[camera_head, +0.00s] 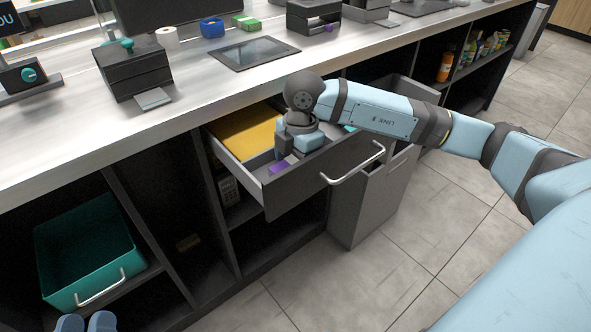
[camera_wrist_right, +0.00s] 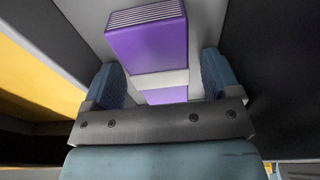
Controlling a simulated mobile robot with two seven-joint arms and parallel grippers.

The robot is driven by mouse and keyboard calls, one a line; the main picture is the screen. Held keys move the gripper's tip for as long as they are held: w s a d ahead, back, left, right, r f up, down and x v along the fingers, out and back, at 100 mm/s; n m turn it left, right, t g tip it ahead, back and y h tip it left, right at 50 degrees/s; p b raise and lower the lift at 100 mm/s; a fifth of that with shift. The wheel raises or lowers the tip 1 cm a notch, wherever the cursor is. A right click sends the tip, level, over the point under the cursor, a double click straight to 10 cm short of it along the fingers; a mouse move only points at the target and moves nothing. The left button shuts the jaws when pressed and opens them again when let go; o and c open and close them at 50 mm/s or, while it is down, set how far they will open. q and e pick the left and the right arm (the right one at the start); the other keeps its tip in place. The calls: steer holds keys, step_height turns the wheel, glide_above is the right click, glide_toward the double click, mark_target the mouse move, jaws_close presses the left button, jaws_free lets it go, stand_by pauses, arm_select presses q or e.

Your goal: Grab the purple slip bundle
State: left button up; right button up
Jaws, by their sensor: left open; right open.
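The purple slip bundle (camera_wrist_right: 147,46) lies in the open drawer (camera_head: 310,180), with a pale band across it and layered edges at its far end. It also shows in the head view (camera_head: 278,168), partly hidden by my right wrist. My right gripper (camera_wrist_right: 162,84) is open, its blue fingers on either side of the banded part. Purple shows on both sides of the band. I cannot tell whether the fingers touch it. In the head view my right arm reaches down into the drawer. My left gripper (camera_head: 86,321) is at the bottom left edge, open and empty, only its fingertips showing.
The drawer's walls stand close around my right gripper. The counter (camera_head: 215,93) above carries a black device (camera_head: 133,72) and a dark tablet (camera_head: 254,53). A teal bin (camera_head: 87,250) sits in the lower left shelf.

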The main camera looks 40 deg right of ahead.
steer(key=shift+c, duration=0.2)
steer(key=c, duration=1)
steer(key=shift+r, duration=0.1)
